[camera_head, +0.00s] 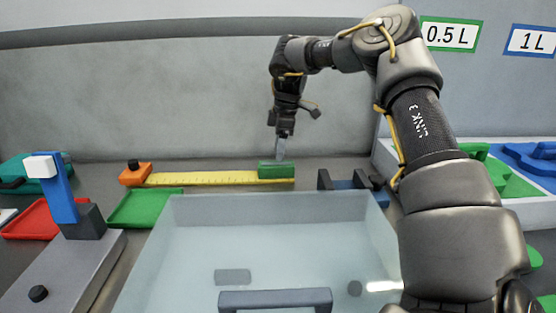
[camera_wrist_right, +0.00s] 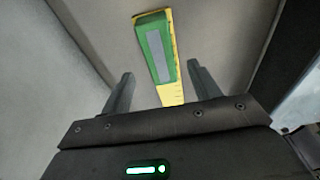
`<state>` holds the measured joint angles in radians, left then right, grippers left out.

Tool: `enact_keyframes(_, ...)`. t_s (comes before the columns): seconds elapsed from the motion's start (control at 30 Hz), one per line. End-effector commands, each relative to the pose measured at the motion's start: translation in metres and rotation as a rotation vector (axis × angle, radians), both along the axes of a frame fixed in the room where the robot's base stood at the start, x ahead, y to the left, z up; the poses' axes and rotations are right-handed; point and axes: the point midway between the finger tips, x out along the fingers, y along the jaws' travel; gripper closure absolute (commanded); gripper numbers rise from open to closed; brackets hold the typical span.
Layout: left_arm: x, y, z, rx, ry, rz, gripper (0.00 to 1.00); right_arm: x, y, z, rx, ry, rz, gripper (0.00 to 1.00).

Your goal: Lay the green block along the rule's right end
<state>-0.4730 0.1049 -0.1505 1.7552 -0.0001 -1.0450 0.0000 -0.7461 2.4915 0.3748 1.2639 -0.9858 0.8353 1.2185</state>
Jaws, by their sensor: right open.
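The green block (camera_head: 276,171) lies along the right end of the yellow rule (camera_head: 205,178) on the counter by the back wall. In the right wrist view the green block (camera_wrist_right: 155,50), with a grey strip on top, covers much of the width of the yellow rule (camera_wrist_right: 172,95). My right gripper (camera_head: 281,150) points down just above the block in the head view. My left gripper is not in view.
An orange piece (camera_head: 135,175) with a black knob sits at the rule's left end. A green tray (camera_head: 145,208) and a red tray (camera_head: 35,220) lie to the left. A large translucent bin (camera_head: 270,235) fills the front. A dark blue holder (camera_head: 350,184) stands right of the rule.

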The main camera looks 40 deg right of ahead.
Motion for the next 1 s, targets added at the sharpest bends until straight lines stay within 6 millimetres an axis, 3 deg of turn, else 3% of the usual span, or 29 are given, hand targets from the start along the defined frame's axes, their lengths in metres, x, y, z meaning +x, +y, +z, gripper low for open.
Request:
enact_keyframes(0.1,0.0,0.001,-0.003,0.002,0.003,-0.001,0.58,-0.002,-0.003,0.025,-0.003,-0.002,-0.002,0.38)
enact_keyframes(0.33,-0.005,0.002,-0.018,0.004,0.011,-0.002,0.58,-0.005,-0.006,0.051,-0.001,-0.001,0.0,0.38)
enact_keyframes(1.0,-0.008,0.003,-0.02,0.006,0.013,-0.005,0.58,-0.005,-0.007,0.054,0.0,0.0,0.0,0.38)
